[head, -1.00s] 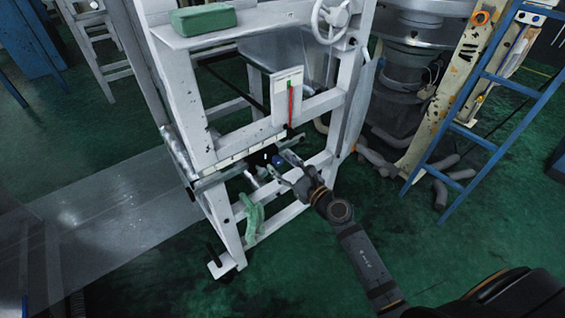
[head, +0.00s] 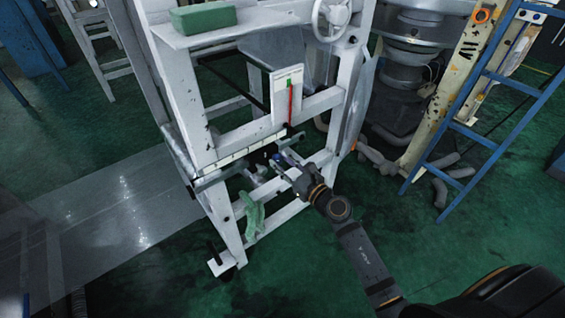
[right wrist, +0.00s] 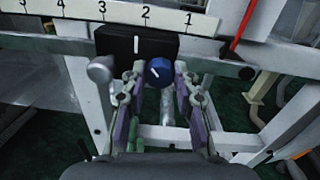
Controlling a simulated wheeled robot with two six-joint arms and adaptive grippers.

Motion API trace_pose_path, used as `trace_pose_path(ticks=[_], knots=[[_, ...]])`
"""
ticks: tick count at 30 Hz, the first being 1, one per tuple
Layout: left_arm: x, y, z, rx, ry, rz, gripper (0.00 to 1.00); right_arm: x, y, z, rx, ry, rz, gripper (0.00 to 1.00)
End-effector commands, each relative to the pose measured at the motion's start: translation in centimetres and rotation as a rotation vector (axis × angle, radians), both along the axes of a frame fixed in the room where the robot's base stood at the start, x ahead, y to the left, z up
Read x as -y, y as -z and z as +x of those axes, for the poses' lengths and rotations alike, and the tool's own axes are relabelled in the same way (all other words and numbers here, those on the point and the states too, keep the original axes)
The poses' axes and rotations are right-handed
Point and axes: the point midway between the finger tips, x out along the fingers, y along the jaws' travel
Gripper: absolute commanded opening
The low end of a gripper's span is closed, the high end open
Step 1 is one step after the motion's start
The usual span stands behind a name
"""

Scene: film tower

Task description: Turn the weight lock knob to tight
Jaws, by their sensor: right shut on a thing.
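The weight lock knob is a small blue knob (right wrist: 160,71) with a white line that looks tilted. It sits at the lower right of a black block (right wrist: 118,43) that bears an upright white mark. My right gripper (right wrist: 160,86) is shut on the knob, one finger on each side of it. In the head view my right gripper (head: 282,164) reaches into the lower part of the white frame (head: 232,240), and little of the knob shows there. My left gripper is not in view.
A numbered scale bar (right wrist: 120,14) runs above the knob. A grey round-ended lever (right wrist: 101,69) stands left of the gripper. A red pointer (head: 290,105) hangs on the frame. A blue ladder (head: 480,105) stands to the right.

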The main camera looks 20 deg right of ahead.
Motion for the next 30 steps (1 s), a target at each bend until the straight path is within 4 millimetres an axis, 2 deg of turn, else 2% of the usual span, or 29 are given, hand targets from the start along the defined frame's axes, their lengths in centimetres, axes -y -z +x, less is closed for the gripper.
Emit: trace_pose_path(ticks=[8, 30], knots=[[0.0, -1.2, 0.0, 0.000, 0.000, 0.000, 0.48, 0.0, -0.2, 0.0, -0.062, 0.001, 0.165, 0.00], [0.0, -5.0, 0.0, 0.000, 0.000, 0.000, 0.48, 0.1, -0.1, 0.0, -0.300, 0.001, 0.823, 0.00]])
